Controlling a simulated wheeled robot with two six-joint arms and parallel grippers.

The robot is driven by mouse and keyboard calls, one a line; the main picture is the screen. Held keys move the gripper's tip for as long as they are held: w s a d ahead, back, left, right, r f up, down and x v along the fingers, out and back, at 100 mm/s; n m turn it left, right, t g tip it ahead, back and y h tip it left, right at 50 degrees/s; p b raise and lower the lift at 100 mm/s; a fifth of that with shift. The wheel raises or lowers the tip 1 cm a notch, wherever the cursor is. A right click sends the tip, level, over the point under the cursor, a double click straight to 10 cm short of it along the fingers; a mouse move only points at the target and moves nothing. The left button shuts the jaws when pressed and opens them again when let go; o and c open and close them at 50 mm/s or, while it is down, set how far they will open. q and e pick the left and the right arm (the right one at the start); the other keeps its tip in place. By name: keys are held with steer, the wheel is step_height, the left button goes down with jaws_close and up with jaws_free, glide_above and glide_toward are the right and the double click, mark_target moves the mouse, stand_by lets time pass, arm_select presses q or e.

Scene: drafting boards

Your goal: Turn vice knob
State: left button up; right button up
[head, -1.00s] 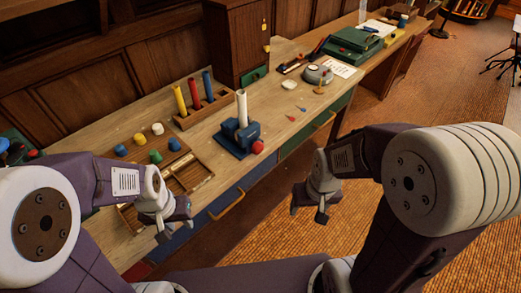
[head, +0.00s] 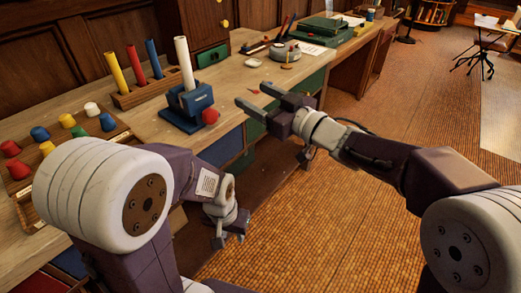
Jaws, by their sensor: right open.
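The blue vice (head: 187,108) stands on the wooden bench, clamped around an upright white cylinder (head: 184,64). Its round red knob (head: 210,116) sticks out at the vice's front right, over the bench's front edge. My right gripper (head: 251,97) is open and empty, to the right of the red knob and apart from it, with its fingers pointing left. My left gripper (head: 229,237) hangs low in front of the bench, below the vice. Its fingers are small and partly turned away, so its opening is unclear.
A wooden rack (head: 152,90) with yellow, red and blue cylinders stands left of the vice. A board (head: 84,140) with several coloured knobs lies further left. A grey round device (head: 284,52) and green case (head: 320,31) sit further right along the bench.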

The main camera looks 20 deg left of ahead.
steer(key=b, duration=0.2)
glide_toward(213, 118)
steer(key=w+d+r, duration=0.2)
steer(key=w, duration=0.2)
steer(key=s+a+f+n+g+b, duration=0.1)
steer(key=s+a+f+g+b, duration=0.1)
steer(key=a, duration=0.1)
steer(key=shift+y, duration=0.3)
steer(key=b+x, duration=0.1)
steer(key=x, duration=0.7)
steer(key=shift+a, duration=0.4)
arm_select(q)
step_height(213, 118, down, 9)
steer(key=shift+d, duration=0.2)
steer(key=shift+w, duration=0.1)
arm_select(e)
steer(key=c, duration=1.4)
